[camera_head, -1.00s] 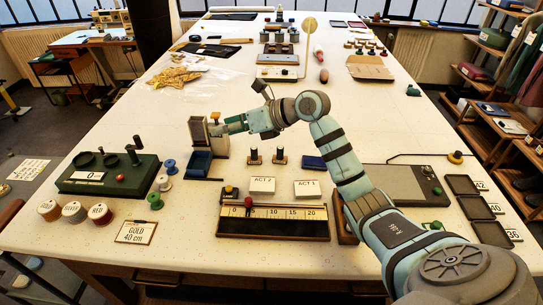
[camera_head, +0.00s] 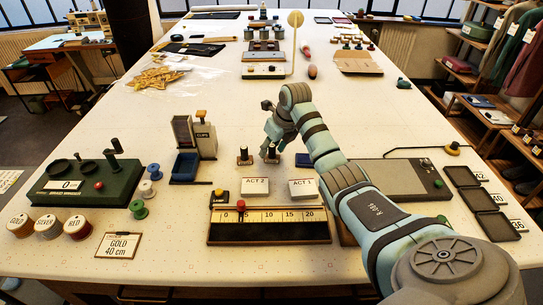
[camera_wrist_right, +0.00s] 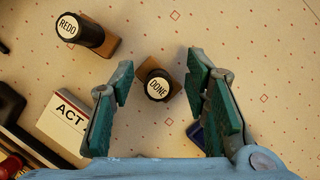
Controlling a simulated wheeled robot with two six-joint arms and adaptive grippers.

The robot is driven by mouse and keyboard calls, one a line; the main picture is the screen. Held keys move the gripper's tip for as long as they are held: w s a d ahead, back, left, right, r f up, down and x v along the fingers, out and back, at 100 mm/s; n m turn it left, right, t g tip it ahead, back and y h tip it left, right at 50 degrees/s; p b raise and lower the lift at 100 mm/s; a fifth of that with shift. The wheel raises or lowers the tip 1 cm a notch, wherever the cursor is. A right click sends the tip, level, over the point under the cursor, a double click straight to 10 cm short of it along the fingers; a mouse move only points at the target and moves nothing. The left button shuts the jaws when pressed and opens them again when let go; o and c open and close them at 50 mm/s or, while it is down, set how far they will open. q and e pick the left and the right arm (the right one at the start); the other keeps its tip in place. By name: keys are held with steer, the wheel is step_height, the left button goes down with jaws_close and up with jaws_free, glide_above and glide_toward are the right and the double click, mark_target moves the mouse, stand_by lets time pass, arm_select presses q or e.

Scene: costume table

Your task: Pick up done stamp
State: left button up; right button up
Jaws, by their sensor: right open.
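The done stamp (camera_wrist_right: 157,86) has a dark round top with a white DONE label and a brown wooden base; it stands upright on the table. It also shows in the head view (camera_head: 271,155), partly under my right gripper. My right gripper (camera_head: 268,138) is above it, pointing down. In the right wrist view the open teal fingers of my right gripper (camera_wrist_right: 160,76) lie on either side of the done stamp, with gaps on both sides. The similar REDO stamp (camera_wrist_right: 82,32) stands to its left, also seen in the head view (camera_head: 244,156). My left gripper is not in view.
The ACT 2 card (camera_head: 255,186) and ACT 1 card (camera_head: 302,187) stand in front of the stamps, behind the ruler board (camera_head: 268,229). A blue pad (camera_head: 303,160) lies to the right. Bare tabletop lies behind the stamps.

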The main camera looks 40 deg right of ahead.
mark_target(272, 146)
steer(key=shift+s, duration=0.15)
steer(key=shift+a, duration=0.1)
steer(key=shift+c, duration=1)
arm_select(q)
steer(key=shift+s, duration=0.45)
arm_select(e)
jaws_close()
arm_select(q)
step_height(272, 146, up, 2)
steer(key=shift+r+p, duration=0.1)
steer(key=shift+p, duration=0.95)
arm_select(e)
step_height(272, 146, up, 20)
